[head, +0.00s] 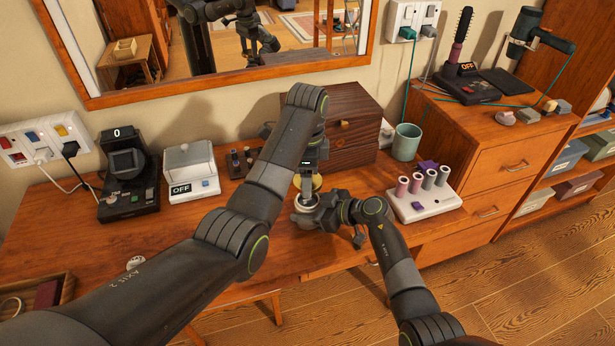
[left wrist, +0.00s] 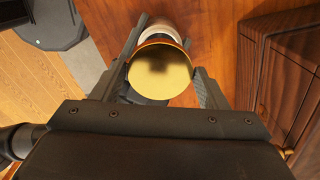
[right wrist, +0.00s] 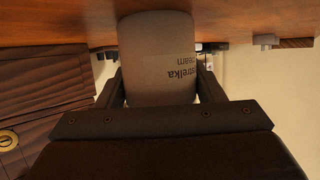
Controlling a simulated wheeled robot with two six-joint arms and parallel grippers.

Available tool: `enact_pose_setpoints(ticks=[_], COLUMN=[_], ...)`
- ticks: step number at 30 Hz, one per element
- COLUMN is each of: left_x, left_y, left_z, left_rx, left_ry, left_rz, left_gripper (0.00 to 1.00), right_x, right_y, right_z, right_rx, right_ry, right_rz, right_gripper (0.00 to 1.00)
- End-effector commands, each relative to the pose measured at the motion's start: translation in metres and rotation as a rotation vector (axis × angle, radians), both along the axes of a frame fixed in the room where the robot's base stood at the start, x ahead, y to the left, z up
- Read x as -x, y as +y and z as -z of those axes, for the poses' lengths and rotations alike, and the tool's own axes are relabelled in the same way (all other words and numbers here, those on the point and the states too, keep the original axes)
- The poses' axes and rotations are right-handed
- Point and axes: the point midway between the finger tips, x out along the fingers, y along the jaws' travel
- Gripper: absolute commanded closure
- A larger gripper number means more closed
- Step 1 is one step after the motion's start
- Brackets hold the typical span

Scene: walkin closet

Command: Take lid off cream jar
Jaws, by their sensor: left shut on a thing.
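My left gripper (left wrist: 168,62) is shut on the lid, reaching down from above. My right gripper (right wrist: 162,85) has one finger on each side of the jar body and appears closed on it from the side.
A dark wooden box (head: 352,120) stands close behind the jar. A white holder with several rollers (head: 424,197) and a green cup (head: 406,142) are to the right. A white OFF device (head: 190,170) and a black device (head: 128,175) stand left. The front left dresser top is mostly clear.

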Motion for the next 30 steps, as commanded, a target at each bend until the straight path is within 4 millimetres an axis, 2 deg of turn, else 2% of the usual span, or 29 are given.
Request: enact_pose_setpoints(ticks=[1, 6, 17, 22, 30], left_x=[0.000, 0.000, 0.000, 0.000, 0.000], left_y=[0.000, 0.000, 0.000, 0.000, 0.000], left_z=[0.000, 0.000, -0.001, -0.006, -0.011], left_rx=[0.000, 0.000, 0.000, 0.000, 0.000], left_ry=[0.000, 0.000, 0.000, 0.000, 0.000], left_rz=[0.000, 0.000, 0.000, 0.000, 0.000], left_gripper=[0.60, 0.60, 0.60, 0.60, 0.60], right_x=[0.000, 0.000, 0.002, 0.011, 0.033], right_y=[0.000, 0.000, -0.005, -0.023, -0.067], right_z=[0.000, 0.000, -0.002, -0.011, -0.030], right_rx=[0.001, 0.001, 0.000, 0.002, 0.004], right_ry=[0.000, 0.000, 0.000, -0.002, -0.001], right_rz=[0.000, 0.000, 0.001, 0.002, 0.001], right_gripper=[0.33, 0.13, 0.13, 0.13, 0.13])
